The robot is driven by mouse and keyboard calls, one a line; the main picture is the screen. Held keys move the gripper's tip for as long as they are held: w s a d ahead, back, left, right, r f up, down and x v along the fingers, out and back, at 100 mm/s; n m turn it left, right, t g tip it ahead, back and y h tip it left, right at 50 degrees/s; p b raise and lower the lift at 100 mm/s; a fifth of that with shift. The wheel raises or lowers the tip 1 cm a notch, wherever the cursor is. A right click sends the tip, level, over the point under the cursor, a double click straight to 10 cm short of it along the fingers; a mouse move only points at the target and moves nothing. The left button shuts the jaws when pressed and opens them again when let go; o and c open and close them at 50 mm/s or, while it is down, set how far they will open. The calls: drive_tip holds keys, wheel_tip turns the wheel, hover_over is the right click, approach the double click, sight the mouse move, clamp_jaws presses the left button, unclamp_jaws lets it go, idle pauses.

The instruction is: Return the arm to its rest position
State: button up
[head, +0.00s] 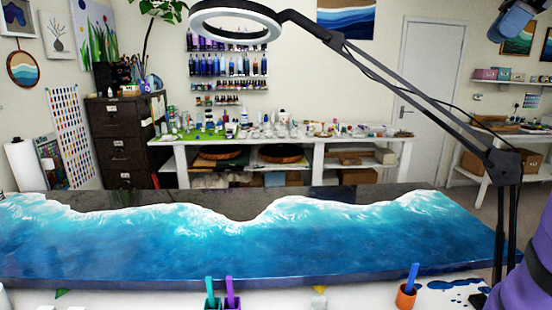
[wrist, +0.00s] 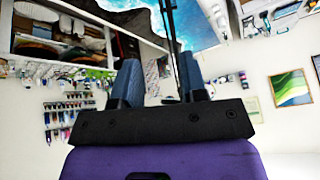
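My gripper (wrist: 160,62) shows in the wrist view with two blue fingers on a black mount. The fingers stand apart with a clear gap and nothing between them. The wrist view appears upside down, with the shelves at its top left. In the head view a blue-grey part of my arm or gripper hangs at the top right corner, cut off by the frame. A purple part of my arm shows at the lower right edge. The gripper is up in the air, apart from the resin table (head: 240,255).
A ring lamp (head: 237,22) on a jointed black arm (head: 410,95) reaches over the table from the right. An orange cup (head: 405,297) with a blue stick and two coloured tools (head: 221,295) stand at the front edge. A workbench (head: 290,142) and drawer cabinet (head: 121,145) stand behind.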

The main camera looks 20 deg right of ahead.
drive_tip(key=a+f+m+h, duration=0.1)
drive_tip(key=a+f+m, duration=0.2)
drive_tip(key=a+f, duration=0.35)
drive_tip(key=a+f+m+h, duration=0.15)
drive_tip(key=a+f, duration=0.25)
drive_tip(key=a, duration=0.6)
drive_tip(key=s+a+f+m+t+h, duration=0.2)
drive_tip(key=s+a+f+m, duration=0.3)
drive_tip(key=s+a+f, duration=0.3)
drive_tip(key=a+f, duration=0.4)
drive_tip(key=f, duration=0.3)
drive_tip(key=shift+s+a+f, duration=0.2)
drive_tip(key=shift+a+f, duration=0.05)
drive_tip(key=shift+f, duration=0.1)
drive_tip(key=shift+h, duration=0.25)
